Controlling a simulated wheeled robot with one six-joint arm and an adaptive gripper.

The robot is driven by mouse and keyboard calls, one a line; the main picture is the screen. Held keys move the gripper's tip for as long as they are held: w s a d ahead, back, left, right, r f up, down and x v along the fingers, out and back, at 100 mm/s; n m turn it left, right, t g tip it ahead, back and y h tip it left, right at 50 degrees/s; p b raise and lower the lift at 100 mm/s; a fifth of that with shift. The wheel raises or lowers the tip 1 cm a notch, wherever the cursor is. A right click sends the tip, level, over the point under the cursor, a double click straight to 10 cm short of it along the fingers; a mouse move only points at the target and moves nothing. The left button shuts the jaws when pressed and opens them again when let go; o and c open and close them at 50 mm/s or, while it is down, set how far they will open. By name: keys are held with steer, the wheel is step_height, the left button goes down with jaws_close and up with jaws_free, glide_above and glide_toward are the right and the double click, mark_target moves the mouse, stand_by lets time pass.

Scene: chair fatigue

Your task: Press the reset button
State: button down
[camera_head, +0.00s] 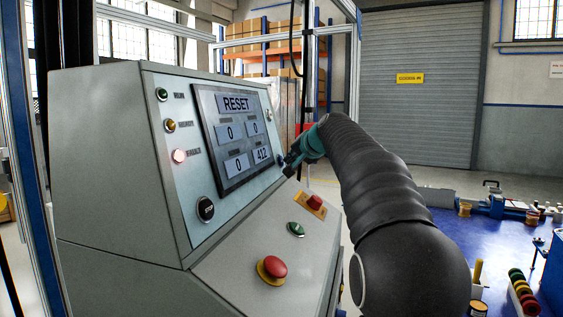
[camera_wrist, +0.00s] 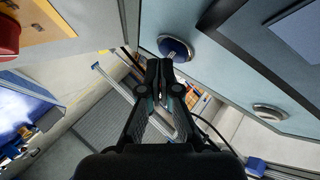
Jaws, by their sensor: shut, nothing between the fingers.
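The grey control console (camera_head: 110,150) has a screen (camera_head: 238,130) reading "RESET" with several number boxes. In the wrist view a blue round button (camera_wrist: 174,47) in a pale ring sits on the console's upright panel; I see no readable label on it. My gripper (camera_head: 288,168) is at the panel's right edge, by the screen's lower right corner, and mostly hides that button in the head view. In the wrist view my gripper (camera_wrist: 159,66) is shut and empty, with its fingertips close to the blue button. I cannot tell whether they touch it.
The lit fault lamp (camera_head: 180,156) and a black round control (camera_head: 206,209) are left of the screen. A red mushroom button (camera_head: 272,268), a green button (camera_head: 296,229) and another red button (camera_head: 316,201) on a yellow plate are on the sloped ledge. A blue table (camera_head: 470,240) stands right.

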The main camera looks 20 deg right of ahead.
steer(key=shift+w+a+f, duration=0.15)
steer(key=shift+w+a, duration=0.05)
steer(key=shift+a, duration=0.15)
stand_by(0.7)
stand_by(0.4)
steer(key=shift+s+d+r, duration=0.25)
steer(key=shift+s+d, duration=0.15)
steer(key=shift+d, duration=0.3)
steer(key=s+d, duration=0.1)
steer(key=d, duration=0.1)
steer(key=s+d+r, duration=0.1)
steer(key=d, duration=0.1)
steer(key=shift+s+r, duration=0.1)
steer(key=shift+s, duration=0.25)
stand_by(0.5)
